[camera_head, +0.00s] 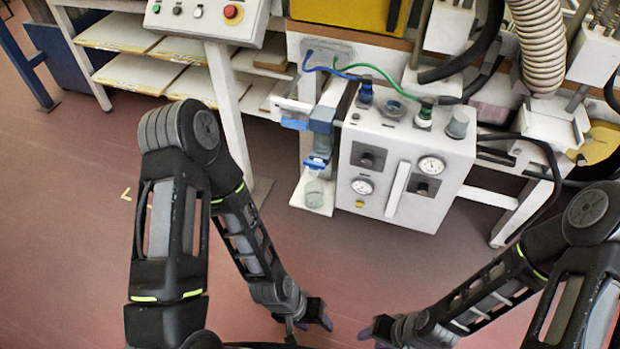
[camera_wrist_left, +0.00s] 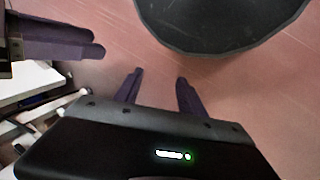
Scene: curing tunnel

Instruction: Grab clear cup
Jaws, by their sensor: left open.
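The clear cup (camera_head: 313,192) stands on a small white ledge at the front left of the white machine, under a blue nozzle. My left gripper (camera_head: 318,316) is low in the head view, well below the cup in the picture and apart from it. In the left wrist view its two dark purple fingers (camera_wrist_left: 157,92) are spread with nothing between them. My right gripper (camera_head: 372,330) is to the right of the left one, near the bottom edge; its finger gap is too small to make out. The cup does not show in the left wrist view.
The white machine (camera_head: 408,165) carries gauges, knobs and blue and green hoses. A control panel on a white post (camera_head: 228,95) stands left of the cup. Shelves (camera_head: 125,35) are at the back left. The reddish floor (camera_head: 70,220) is clear in front.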

